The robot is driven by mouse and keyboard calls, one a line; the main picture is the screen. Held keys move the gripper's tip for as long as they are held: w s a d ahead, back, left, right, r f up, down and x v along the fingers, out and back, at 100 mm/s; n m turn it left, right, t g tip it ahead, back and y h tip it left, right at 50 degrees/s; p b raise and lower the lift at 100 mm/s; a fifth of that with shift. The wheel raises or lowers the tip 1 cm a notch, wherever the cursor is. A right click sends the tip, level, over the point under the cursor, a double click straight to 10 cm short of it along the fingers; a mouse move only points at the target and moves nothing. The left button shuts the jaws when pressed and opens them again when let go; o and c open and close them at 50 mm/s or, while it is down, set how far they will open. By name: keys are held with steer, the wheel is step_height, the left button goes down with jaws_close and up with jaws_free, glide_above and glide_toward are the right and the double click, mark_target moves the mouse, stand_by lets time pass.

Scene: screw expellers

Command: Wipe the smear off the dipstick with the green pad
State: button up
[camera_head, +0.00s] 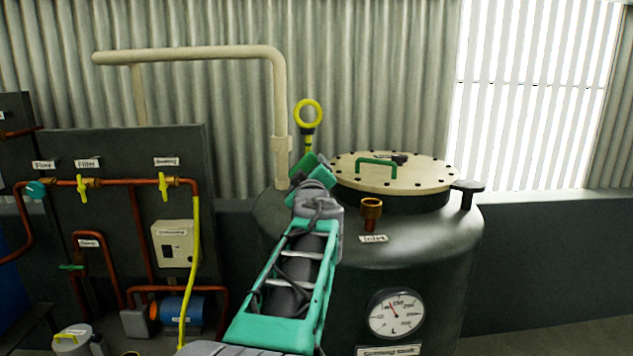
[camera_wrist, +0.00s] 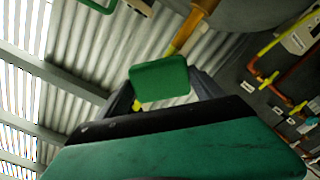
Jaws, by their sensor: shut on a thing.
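The dipstick (camera_head: 308,113) shows in the head view by its yellow ring handle and a short dark and yellow neck, upright above my gripper. Its lower part is hidden behind my gripper and the pad, and I see no smear. My gripper (camera_head: 309,172) is at the back left of the dark tank, just below the ring. In the wrist view, my gripper (camera_wrist: 163,92) is shut on the green pad (camera_wrist: 160,77), whose broad face shows between the dark fingers. Small yellow parts show beside the pad there. I cannot tell whether pad and dipstick touch.
The dark tank (camera_head: 400,260) has a cream bolted lid (camera_head: 420,176) with a green handle, a brass inlet (camera_head: 371,212) and a round gauge (camera_head: 396,314). A cream pipe (camera_head: 279,90) rises close behind my gripper. A panel (camera_head: 120,150) with pipes and valves stands left.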

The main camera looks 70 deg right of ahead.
steer(key=shift+w+a+r, duration=0.2)
steer(key=shift+w+r, duration=0.2)
steer(key=shift+r, duration=0.2)
steer(key=shift+w+a+r, duration=0.15)
steer(key=shift+w+r, duration=0.25)
steer(key=shift+r, duration=0.2)
steer(key=shift+s+d+f, duration=0.15)
steer(key=shift+s+d, duration=0.05)
steer(key=shift+s, duration=0.3)
steer(key=s, duration=0.1)
steer(key=s+d+b, duration=0.1)
steer(key=shift+s+d, duration=0.2)
steer(key=shift+s, duration=0.15)
steer(key=b+v, duration=0.5)
steer(key=v, duration=0.1)
